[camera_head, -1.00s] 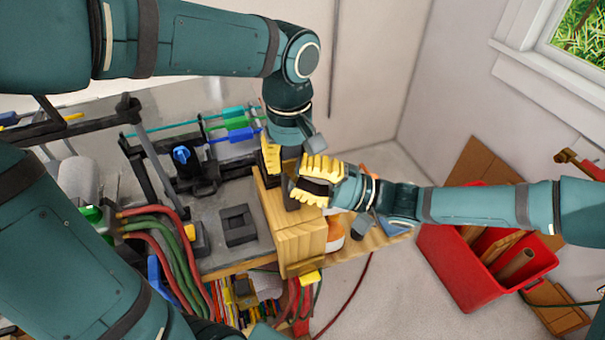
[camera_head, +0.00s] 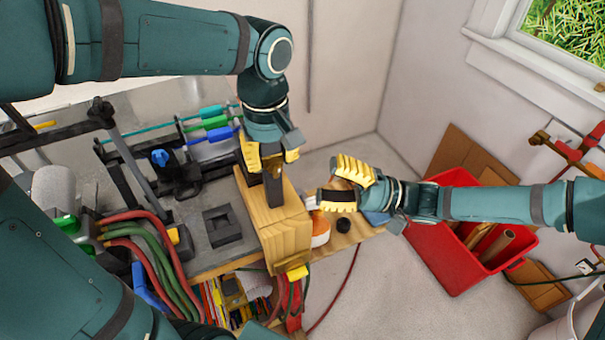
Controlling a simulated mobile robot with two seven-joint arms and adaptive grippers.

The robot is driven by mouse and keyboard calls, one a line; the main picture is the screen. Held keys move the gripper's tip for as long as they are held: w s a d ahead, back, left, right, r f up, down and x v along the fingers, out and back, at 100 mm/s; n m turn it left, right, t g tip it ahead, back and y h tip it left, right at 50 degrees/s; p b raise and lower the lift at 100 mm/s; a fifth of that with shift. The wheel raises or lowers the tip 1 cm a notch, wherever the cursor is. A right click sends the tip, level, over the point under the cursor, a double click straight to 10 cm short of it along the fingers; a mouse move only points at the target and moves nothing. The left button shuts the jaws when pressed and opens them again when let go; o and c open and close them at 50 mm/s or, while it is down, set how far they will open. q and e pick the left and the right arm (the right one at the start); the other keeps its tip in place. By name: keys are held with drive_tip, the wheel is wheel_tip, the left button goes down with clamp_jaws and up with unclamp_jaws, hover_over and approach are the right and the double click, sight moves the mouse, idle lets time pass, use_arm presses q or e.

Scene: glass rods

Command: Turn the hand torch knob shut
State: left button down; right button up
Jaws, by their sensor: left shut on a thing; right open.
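My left gripper (camera_head: 271,158) points down over the wooden block (camera_head: 284,232). Its yellow fingers are shut on a dark upright piece (camera_head: 273,188) that rises from the block's top; I cannot tell whether this is the torch's body. My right gripper (camera_head: 338,184) is open and empty, to the right of the block and apart from the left gripper. A black round knob-like part (camera_head: 345,226) shows just below its fingers. I cannot tell whether that is the torch knob. A small blue knob (camera_head: 160,157) sits on a black stand at the left of the bench.
An orange-and-white container (camera_head: 320,231) stands beside the wooden block. Red and green hoses (camera_head: 155,245) cross the bench's left part. A red bin (camera_head: 445,250) stands on the floor at right. Brass and red fittings (camera_head: 572,150) are on the right wall.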

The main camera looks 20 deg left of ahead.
sight(276, 170)
drive_tip(key=shift+v, duration=1.65)
drive_tip(key=shift+o, duration=0.2)
drive_tip(key=shift+d+m+t, duration=0.1)
drive_tip(key=shift+m+t, duration=0.2)
drive_tip(key=shift+t, duration=0.2)
clamp_jaws()
drive_tip(key=s+a+r+m+t, duration=0.1)
drive_tip(key=s+a+m+t, duration=0.2)
drive_tip(key=a+m+t, duration=0.2)
drive_tip(key=shift+s+a+t+y, duration=0.15)
drive_tip(key=shift+a+t+y, duration=0.25)
drive_tip(key=shift+a+t, duration=1.3)
